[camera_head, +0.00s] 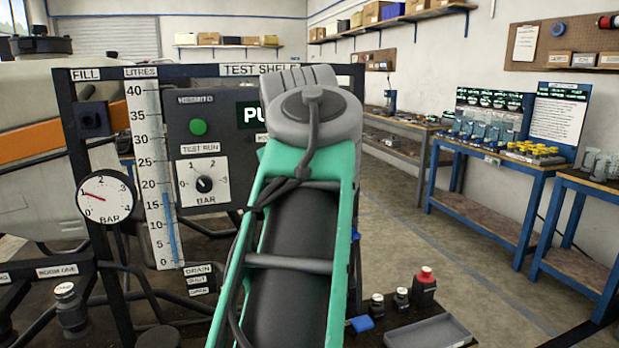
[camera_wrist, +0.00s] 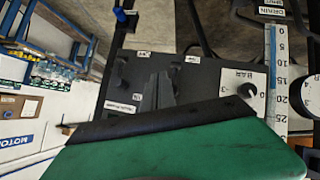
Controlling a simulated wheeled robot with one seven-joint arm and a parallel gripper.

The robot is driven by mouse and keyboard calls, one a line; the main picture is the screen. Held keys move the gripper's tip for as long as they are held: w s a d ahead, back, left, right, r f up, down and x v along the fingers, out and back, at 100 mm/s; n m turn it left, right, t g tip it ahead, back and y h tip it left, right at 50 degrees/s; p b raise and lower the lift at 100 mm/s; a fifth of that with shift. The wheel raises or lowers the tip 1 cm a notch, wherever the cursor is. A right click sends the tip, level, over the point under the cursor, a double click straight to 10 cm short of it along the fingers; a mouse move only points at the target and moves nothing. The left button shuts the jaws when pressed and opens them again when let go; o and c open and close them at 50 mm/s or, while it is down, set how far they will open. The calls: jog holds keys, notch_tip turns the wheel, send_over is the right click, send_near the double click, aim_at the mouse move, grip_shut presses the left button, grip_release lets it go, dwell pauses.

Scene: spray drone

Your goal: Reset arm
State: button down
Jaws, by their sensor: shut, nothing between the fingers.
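My arm rises through the middle of the head view, with its green frame and grey joint in front of the test rig; my gripper is hidden there. In the wrist view, the dark grey fingers of my gripper (camera_wrist: 157,92) show past the black-edged green body of my arm. The fingers are together, with nothing seen between them. Behind them is the dark panel of the rig, with a dial marked BAR (camera_wrist: 245,92). I cannot tell how far the fingers are from the panel.
The rig carries a pressure gauge (camera_head: 104,196), a litre scale (camera_head: 152,170) and a control panel with a green button (camera_head: 198,127). A grey tray (camera_head: 428,333), small bottles and a red-capped bottle (camera_head: 424,288) stand low right of my arm. Workbenches (camera_head: 500,165) line the right; floor between is clear.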

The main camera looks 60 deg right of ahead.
jog(key=shift+s+a+r, duration=0.15)
jog(key=shift+a, duration=0.3)
jog(key=shift+s+a+r, duration=0.15)
jog(key=shift+a, duration=0.25)
jog(key=w+a+f+n+y+p, duration=0.25)
jog(key=w+a+f+p, duration=0.25)
jog(key=w+a+p, duration=0.3)
jog(key=w+a+f+n+y+p, duration=0.1)
jog(key=w+a+f+y+p, duration=0.35)
jog(key=w+a, duration=0.4)
jog(key=s+a+f+n+g+y+p, duration=0.1)
jog(key=s+a+f+p, duration=0.2)
jog(key=a, duration=0.5)
jog(key=s+a+f+n+g+p, duration=0.1)
jog(key=s+a+f+g+p, duration=0.1)
jog(key=s+a+f+p, duration=0.2)
jog(key=s+a+f, duration=0.2)
jog(key=a+f, duration=0.2)
jog(key=a, duration=0.1)
jog(key=shift+s+y, duration=0.25)
jog(key=shift+y, duration=0.15)
jog(key=shift+r+n, duration=0.1)
jog(key=shift+n, duration=0.15)
